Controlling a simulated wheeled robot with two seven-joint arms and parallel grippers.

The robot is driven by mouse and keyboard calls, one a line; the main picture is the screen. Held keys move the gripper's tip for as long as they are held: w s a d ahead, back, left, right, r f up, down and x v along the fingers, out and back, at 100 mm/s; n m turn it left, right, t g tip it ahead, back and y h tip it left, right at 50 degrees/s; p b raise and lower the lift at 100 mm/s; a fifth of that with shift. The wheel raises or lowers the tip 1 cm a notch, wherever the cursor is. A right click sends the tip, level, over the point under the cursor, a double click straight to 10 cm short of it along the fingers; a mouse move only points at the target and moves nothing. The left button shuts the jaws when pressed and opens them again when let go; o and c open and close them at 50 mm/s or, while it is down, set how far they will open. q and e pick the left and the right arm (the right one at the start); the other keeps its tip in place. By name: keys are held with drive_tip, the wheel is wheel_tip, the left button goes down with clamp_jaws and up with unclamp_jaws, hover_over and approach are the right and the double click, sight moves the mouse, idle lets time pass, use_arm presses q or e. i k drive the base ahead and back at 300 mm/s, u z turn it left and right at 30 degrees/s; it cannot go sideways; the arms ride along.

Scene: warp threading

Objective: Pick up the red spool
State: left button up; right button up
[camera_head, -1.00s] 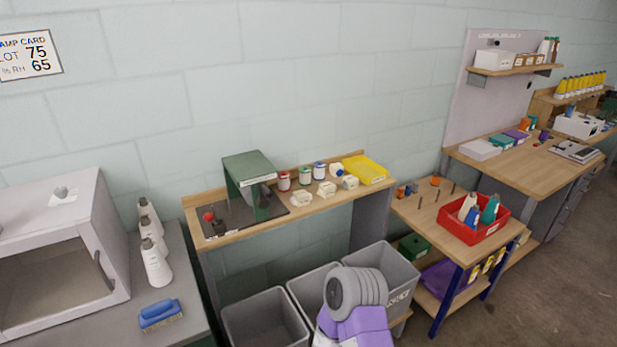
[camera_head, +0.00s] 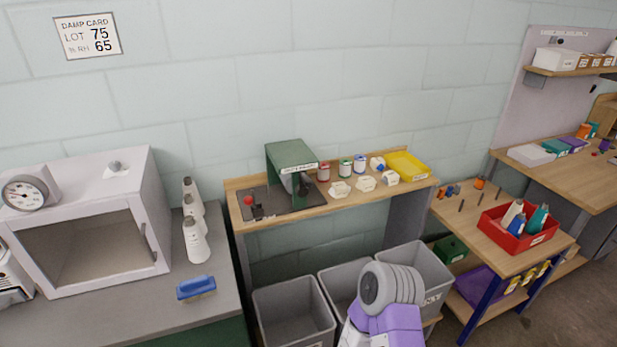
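The red spool (camera_head: 323,171) stands upright on the narrow wooden bench (camera_head: 290,216) against the wall, just right of the green machine (camera_head: 291,157). A green-banded spool (camera_head: 345,168) and a blue-banded spool (camera_head: 360,163) stand to its right. White blocks sit in front of the spools. A grey and purple link of my own arm shows at the bottom centre, well below and apart from the spool. Neither gripper shows in this view.
A yellow tray (camera_head: 408,165) lies at the bench's right end. Grey bins (camera_head: 293,312) stand below the bench. A white cabinet (camera_head: 88,221), white cones (camera_head: 196,240) and a blue brush (camera_head: 196,288) are on the left counter. A red crate (camera_head: 518,241) sits on the right table.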

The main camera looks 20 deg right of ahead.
sight(323, 171)
drive_tip(key=k, duration=0.5)
drive_tip(key=z, duration=2.15)
drive_tip(key=i, duration=1.7)
drive_tip(key=u, duration=1.25)
